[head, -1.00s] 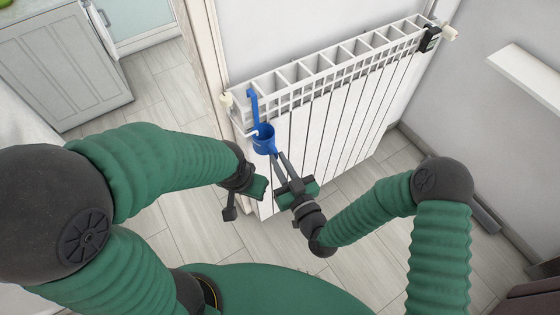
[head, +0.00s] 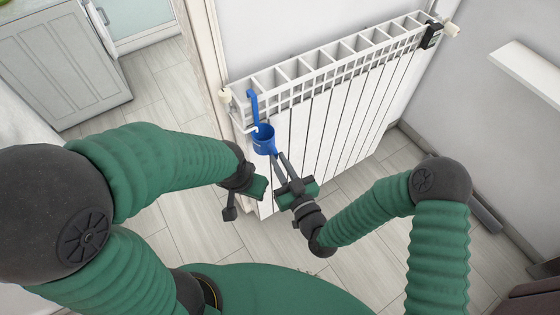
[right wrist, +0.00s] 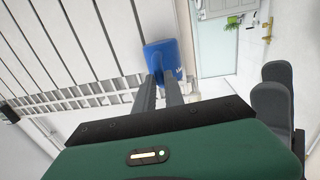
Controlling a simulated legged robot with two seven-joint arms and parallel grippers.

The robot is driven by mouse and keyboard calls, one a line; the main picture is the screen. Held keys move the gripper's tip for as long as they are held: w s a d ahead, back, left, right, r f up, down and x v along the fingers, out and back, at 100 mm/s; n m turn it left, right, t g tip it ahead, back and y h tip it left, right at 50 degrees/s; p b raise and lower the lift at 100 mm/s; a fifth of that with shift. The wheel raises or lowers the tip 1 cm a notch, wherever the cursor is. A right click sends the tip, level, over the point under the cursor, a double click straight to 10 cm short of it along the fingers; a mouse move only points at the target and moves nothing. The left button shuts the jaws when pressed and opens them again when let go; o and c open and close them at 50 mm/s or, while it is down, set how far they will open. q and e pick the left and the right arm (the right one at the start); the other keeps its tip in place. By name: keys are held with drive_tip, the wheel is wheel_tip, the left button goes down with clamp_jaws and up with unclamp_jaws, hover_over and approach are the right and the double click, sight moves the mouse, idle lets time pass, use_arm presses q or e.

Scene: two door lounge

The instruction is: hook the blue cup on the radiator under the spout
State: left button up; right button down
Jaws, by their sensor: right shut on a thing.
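The blue cup (head: 264,143) is in front of the left end of the white radiator (head: 312,128), with its mouth up. Its long blue hook strip (head: 253,108) rises to the radiator's top grille; I cannot tell if it rests over a bar. A small white spout (head: 251,131) sticks out at the cup's left rim. My right gripper (head: 277,157) is shut on the cup from the front. The right wrist view shows its two fingers at the cup's blue wall (right wrist: 163,56). My left gripper (head: 243,200) is left of it, apart from the cup; its jaw opening is unclear.
A black valve knob (head: 432,37) sits at the radiator's far right end. A door frame (head: 207,70) stands close to its left end. A grey cabinet (head: 65,65) is at the upper left, and a white shelf (head: 527,78) is on the right wall.

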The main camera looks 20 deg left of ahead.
drive_tip(key=shift+f+b, duration=0.8)
drive_tip(key=shift+f, duration=0.15)
drive_tip(key=c, duration=1.3)
unclamp_jaws()
drive_tip(key=shift+c, duration=0.2)
drive_tip(key=o, duration=0.5)
drive_tip(key=v, duration=0.6)
drive_tip(key=d+v, duration=0.1)
drive_tip(key=v, duration=0.2)
drive_tip(key=shift+w+a, duration=0.1)
drive_tip(key=shift+w, duration=0.35)
